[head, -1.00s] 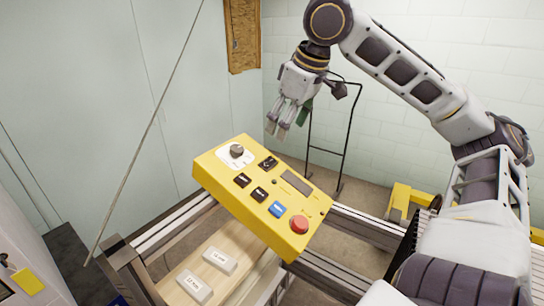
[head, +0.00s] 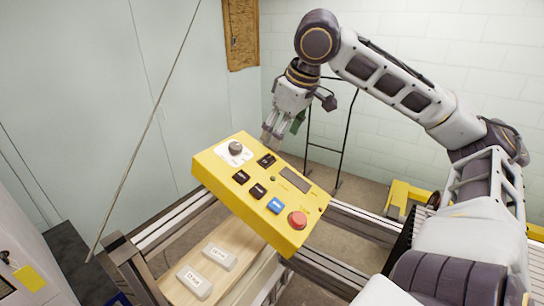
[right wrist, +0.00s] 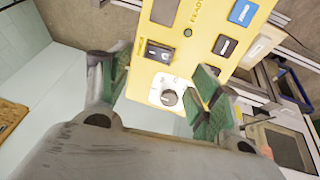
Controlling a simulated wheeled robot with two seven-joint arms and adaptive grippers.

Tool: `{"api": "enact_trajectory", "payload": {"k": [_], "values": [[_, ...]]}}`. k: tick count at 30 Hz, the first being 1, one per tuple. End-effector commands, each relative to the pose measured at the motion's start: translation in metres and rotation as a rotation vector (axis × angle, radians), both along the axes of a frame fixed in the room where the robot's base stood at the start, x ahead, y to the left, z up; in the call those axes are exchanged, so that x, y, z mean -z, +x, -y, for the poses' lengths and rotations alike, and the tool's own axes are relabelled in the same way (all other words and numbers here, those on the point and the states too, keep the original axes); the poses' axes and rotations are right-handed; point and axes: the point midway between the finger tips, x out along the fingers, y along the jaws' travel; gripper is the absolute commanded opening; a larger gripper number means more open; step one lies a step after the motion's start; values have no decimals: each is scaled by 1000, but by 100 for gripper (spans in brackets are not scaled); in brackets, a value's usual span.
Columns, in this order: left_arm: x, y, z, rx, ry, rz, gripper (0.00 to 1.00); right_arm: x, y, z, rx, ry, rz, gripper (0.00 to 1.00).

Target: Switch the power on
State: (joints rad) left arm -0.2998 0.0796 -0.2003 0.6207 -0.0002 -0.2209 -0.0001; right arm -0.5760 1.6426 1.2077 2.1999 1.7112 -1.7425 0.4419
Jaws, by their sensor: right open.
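The yellow control box (head: 262,195) is tilted on the frame. Its face has a rotary knob (head: 236,149) on a white plate and a black rocker switch (head: 266,160) near its top edge. The rocker switch (right wrist: 158,52) and the white-plated knob (right wrist: 170,96) also show in the right wrist view. My right gripper (head: 271,138) is open and empty, just above and behind the box's top edge near the rocker. In the right wrist view its green-padded fingers (right wrist: 160,82) stand apart on either side of the switch and knob. My left gripper is not in view.
The box also carries black buttons (head: 258,191), a blue button (head: 275,205), a red mushroom button (head: 297,220) and a dark display (head: 295,179). Two white labelled blocks (head: 195,282) lie on a wooden board below. A black stand (head: 344,150) is behind the arm.

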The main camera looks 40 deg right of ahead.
Motion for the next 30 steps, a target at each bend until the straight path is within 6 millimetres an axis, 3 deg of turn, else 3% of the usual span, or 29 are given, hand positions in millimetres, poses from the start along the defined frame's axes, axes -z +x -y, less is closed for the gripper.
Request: {"api": "enact_trajectory", "payload": {"k": [30], "values": [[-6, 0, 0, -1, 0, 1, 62, 63, 27, 2, 0, 0, -2, 62]]}}
